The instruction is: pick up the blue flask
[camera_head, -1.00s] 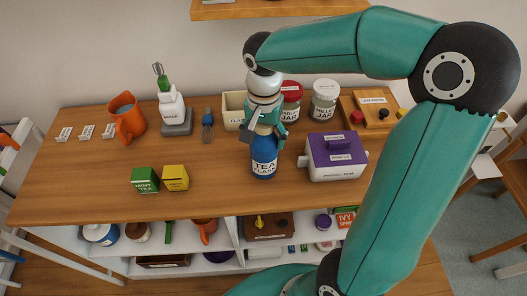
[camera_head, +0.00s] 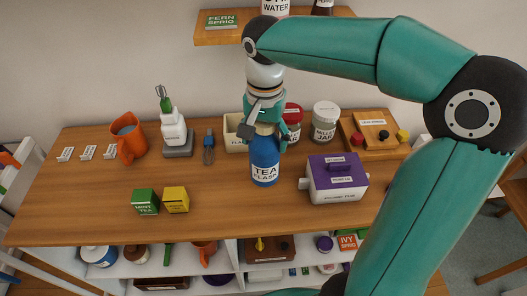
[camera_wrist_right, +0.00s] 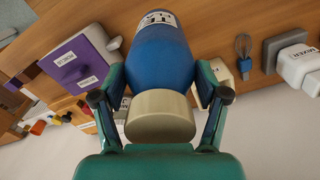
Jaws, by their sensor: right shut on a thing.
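The blue flask (camera_head: 265,155) has a white label reading TEA FLASK and a beige cap. My right gripper (camera_head: 265,137) comes down over it from above and is shut on its upper part. The flask is upright and appears to be slightly above the wooden table, though the gap under it is hard to see. In the right wrist view the flask (camera_wrist_right: 158,60) sits between the two fingers of my right gripper (camera_wrist_right: 160,96), its beige cap (camera_wrist_right: 160,117) facing the palm. My left gripper is not in view.
A purple-lidded box (camera_head: 337,180) stands right of the flask, and green (camera_head: 145,202) and yellow (camera_head: 176,200) tea boxes at front left. Red-lidded (camera_head: 292,122) and white-lidded (camera_head: 325,122) jars stand behind. A wall shelf (camera_head: 215,39) hangs above. The table's front middle is clear.

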